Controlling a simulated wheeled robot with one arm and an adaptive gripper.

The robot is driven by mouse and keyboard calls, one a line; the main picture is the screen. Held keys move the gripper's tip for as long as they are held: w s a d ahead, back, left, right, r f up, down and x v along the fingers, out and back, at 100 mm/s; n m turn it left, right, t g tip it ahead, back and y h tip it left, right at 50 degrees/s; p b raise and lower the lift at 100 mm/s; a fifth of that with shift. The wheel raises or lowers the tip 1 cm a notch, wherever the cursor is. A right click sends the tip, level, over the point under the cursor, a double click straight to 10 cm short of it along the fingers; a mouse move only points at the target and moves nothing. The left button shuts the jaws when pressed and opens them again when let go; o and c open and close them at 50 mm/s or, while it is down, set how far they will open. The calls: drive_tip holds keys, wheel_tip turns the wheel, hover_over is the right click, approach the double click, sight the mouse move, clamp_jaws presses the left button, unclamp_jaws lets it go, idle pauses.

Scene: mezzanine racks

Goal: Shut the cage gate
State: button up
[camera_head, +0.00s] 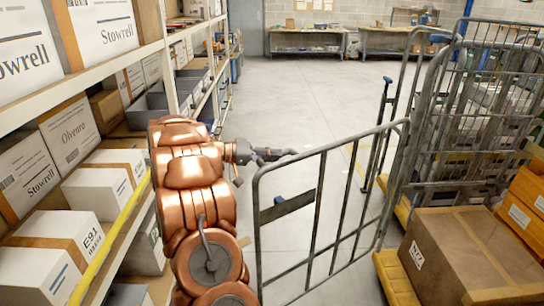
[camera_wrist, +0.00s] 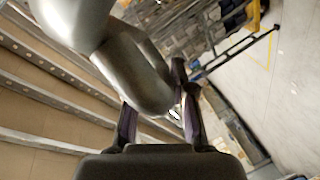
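The cage gate (camera_head: 330,155) is a grey tube frame with upright bars and a small dark plate. In the head view it stands swung out from the roll cage (camera_head: 440,120) into the aisle, its free side towards my arm. My gripper (camera_head: 277,155) is close to the gate's upper free corner; contact cannot be told. In the wrist view the fingers of my gripper (camera_wrist: 160,118) are apart. A large rounded grey metal piece (camera_wrist: 135,70) reaches down between or just beyond them. I cannot tell whether it is part of the gate.
Shelving with white and brown boxes (camera_head: 95,190) runs along the left, close to my arm. Workbenches (camera_head: 305,41) stand at the back. The aisle floor (camera_head: 300,95) beyond the gate is clear.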

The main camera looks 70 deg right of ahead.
clamp_jaws()
drive_tip(key=shift+s+a, duration=0.1)
